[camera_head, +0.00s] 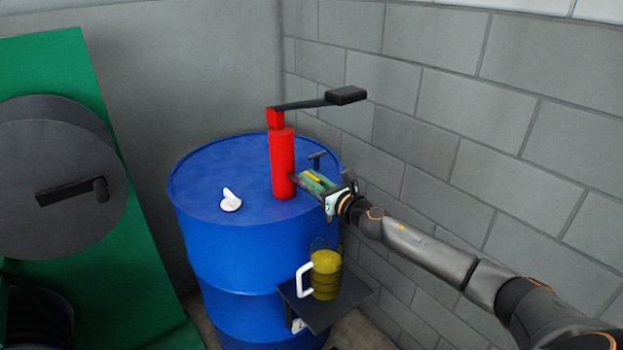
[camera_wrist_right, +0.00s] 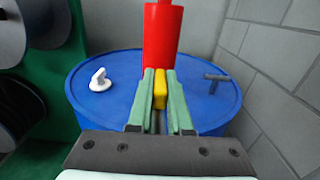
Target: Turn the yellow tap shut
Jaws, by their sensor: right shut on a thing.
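The yellow tap (camera_wrist_right: 160,92) is between the two green fingers of my right gripper (camera_wrist_right: 161,78), which is shut on it. In the head view only a thin strip of yellow (camera_head: 314,176) shows between the fingers. The right gripper (camera_head: 309,180) reaches in from the right, just beside the red pump (camera_head: 282,160) on top of the blue drum (camera_head: 215,255). The tap's spout is hidden. A clear jug (camera_head: 326,277) with a white handle holds yellow-brown liquid and stands on a dark shelf (camera_head: 350,297) at the drum's front. My left gripper is not in view.
The pump's black crank (camera_head: 345,95) sticks out to the right above my gripper. A white fitting (camera_head: 230,201) and a dark T-handle (camera_head: 317,157) stand on the drum lid. A block wall (camera_head: 455,100) is close at right; a green stand with a grey reel (camera_head: 60,215) is at left.

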